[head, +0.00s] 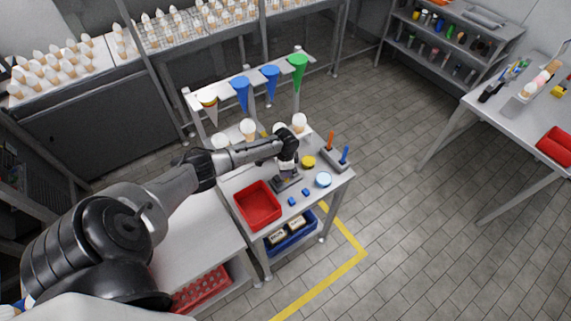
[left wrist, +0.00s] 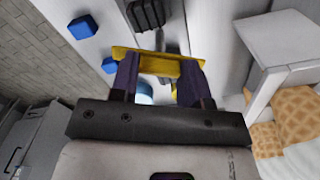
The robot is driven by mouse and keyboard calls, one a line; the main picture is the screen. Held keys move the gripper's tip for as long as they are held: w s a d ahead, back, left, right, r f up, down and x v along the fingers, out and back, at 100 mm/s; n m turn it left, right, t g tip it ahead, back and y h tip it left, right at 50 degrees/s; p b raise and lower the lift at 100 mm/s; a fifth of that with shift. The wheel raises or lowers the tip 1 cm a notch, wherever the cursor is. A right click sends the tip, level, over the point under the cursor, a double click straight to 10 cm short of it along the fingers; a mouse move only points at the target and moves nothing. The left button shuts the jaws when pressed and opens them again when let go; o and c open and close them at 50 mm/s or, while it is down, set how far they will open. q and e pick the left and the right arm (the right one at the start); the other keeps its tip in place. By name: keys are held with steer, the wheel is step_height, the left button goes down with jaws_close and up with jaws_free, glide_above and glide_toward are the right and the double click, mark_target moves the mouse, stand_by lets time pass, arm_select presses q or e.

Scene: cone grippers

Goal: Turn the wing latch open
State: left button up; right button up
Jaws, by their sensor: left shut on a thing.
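The yellow wing latch (left wrist: 160,63) lies across the fingertips of my left gripper (left wrist: 157,80) in the left wrist view. The gripper is shut on its wing, with one dark finger towards each end of the yellow bar. In the head view my left gripper (head: 287,174) points down onto the latch's dark base (head: 283,187), on the small grey table between the red bin and the yellow disc. The wing is mostly hidden there by the gripper, and I cannot tell its exact angle. My right gripper is not in view.
A red bin (head: 257,205) stands left of the latch. Two small blue blocks (head: 292,201) and a light blue round lid (head: 323,180) lie in front and to the right. A yellow disc (head: 308,162) and orange and blue pegs (head: 331,140) stand further right. Cones hang on a rack (head: 246,78) behind.

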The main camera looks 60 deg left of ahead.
arm_select(q)
steer(key=n+p, duration=0.2)
steer(key=n, duration=0.2)
steer(key=shift+r, duration=0.15)
steer(key=shift+n+p, duration=0.55)
steer(key=shift+n, duration=0.15)
steer(key=o, duration=0.9)
